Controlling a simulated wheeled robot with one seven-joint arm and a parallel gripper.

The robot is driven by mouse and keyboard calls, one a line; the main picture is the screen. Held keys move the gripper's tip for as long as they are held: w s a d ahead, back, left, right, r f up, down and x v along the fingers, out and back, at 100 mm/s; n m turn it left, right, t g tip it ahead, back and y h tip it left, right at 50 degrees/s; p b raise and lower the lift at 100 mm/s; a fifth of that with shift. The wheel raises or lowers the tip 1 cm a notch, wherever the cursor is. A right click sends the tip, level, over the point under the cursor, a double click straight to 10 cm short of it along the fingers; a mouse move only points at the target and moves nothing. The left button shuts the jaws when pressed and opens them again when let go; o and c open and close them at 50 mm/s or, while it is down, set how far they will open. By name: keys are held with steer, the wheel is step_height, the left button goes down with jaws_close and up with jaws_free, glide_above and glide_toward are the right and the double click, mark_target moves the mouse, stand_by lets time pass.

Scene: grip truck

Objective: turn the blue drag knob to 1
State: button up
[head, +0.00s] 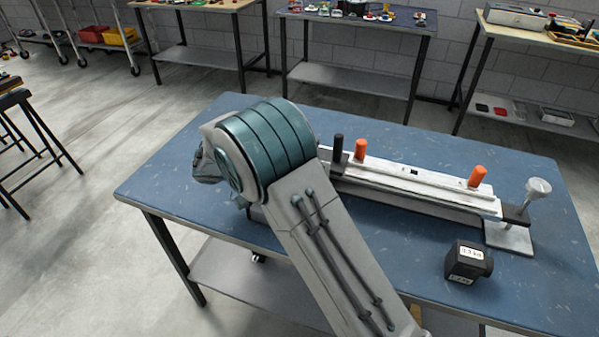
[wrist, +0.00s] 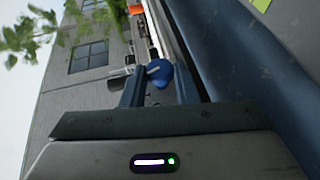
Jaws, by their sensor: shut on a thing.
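The blue drag knob (wrist: 155,71) shows in the wrist view, round with a pale mark on its face, on the end of a long pale device. My gripper (wrist: 159,80) has a finger on each side of it and is shut on it. The mark points up and to the left; I cannot read any numbers around it. In the head view my arm hides the knob and my fingers. The white rail device (head: 415,182) lies along the blue table (head: 370,245), its left end behind my arm.
On the rail stand a black post (head: 338,150) and two orange posts, one left (head: 361,149) and one right (head: 477,177). A silver flared piece (head: 538,187) stands at its right end. A black block (head: 467,262) with white labels sits near the front right. The table's front middle is clear.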

steer(key=o, duration=1)
